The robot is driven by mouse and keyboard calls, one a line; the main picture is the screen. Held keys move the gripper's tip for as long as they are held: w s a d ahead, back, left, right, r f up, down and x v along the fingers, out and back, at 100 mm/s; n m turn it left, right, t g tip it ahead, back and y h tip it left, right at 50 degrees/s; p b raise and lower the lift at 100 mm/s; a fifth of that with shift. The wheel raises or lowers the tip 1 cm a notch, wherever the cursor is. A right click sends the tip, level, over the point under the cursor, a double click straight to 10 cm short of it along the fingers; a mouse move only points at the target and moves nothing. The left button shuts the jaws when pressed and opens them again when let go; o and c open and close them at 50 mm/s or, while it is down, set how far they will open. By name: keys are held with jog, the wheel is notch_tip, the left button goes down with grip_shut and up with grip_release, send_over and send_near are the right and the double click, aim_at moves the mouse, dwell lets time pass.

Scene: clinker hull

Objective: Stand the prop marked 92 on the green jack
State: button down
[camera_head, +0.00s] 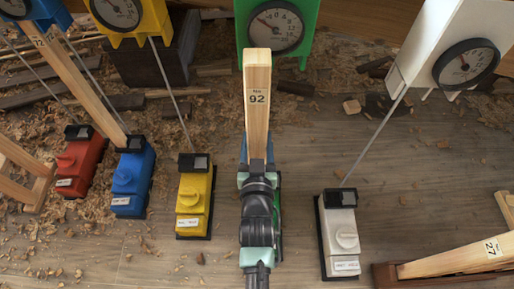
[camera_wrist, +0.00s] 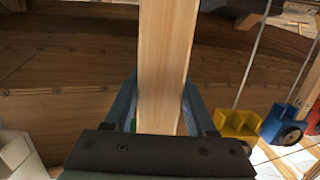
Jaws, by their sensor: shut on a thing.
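The prop marked 92 (camera_head: 257,112) is a light wooden post standing close to upright in the head view. My gripper (camera_head: 257,165) is shut on its lower part. In the wrist view the prop (camera_wrist: 165,60) rises between the blue fingers of my gripper (camera_wrist: 160,108). The green jack (camera_head: 280,215) is mostly hidden behind my arm, with only a narrow green strip showing. I cannot tell whether the prop's foot touches the jack. The green gauge box (camera_head: 306,42) stands behind the prop's top.
Red (camera_head: 80,162), blue (camera_head: 133,178), yellow (camera_head: 195,196) and white (camera_head: 340,233) jacks stand in a row to both sides. A prop marked 27 (camera_head: 460,257) lies at lower right. Wood shavings litter the floor.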

jog(key=w+f+b, duration=0.6)
jog(key=w+b, duration=0.3)
jog(key=b, duration=0.1)
jog(key=shift+w+b, duration=0.35)
dwell(1.2)
jog(key=shift+r, duration=0.1)
jog(key=shift+f+b, duration=0.35)
jog(key=shift+f, duration=0.1)
dwell(0.6)
jog(key=shift+w, duration=0.15)
dwell(0.6)
